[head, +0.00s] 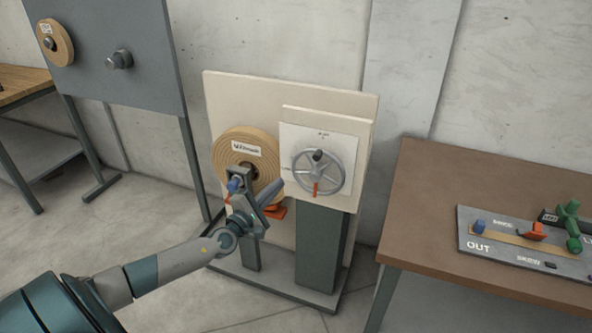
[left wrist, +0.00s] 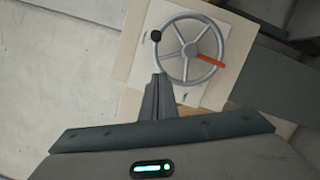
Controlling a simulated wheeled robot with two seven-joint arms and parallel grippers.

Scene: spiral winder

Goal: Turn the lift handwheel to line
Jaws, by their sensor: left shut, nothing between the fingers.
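The grey spoked handwheel (head: 335,184) is mounted on a white plate (head: 350,145) on the upright cream panel. It has a dark knob (head: 318,156) near its top and an orange mark (head: 316,189) low on it. In the left wrist view the handwheel (left wrist: 190,45) shows its black knob (left wrist: 156,36) at left and orange mark (left wrist: 211,61) at right. My left gripper (head: 277,187) is shut and empty, left of and slightly below the wheel. Its fingers (left wrist: 159,92) point toward the rim; I cannot tell the gap. Small marks above the wheel are unreadable. My right gripper is out of view.
A tan roll (head: 230,150) with a label sits left of the wheel, partly behind my gripper. An orange part (head: 275,211) is below it. A brown table (head: 430,200) with a control board (head: 480,245) stands at right. A grey board (head: 120,30) stands at left.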

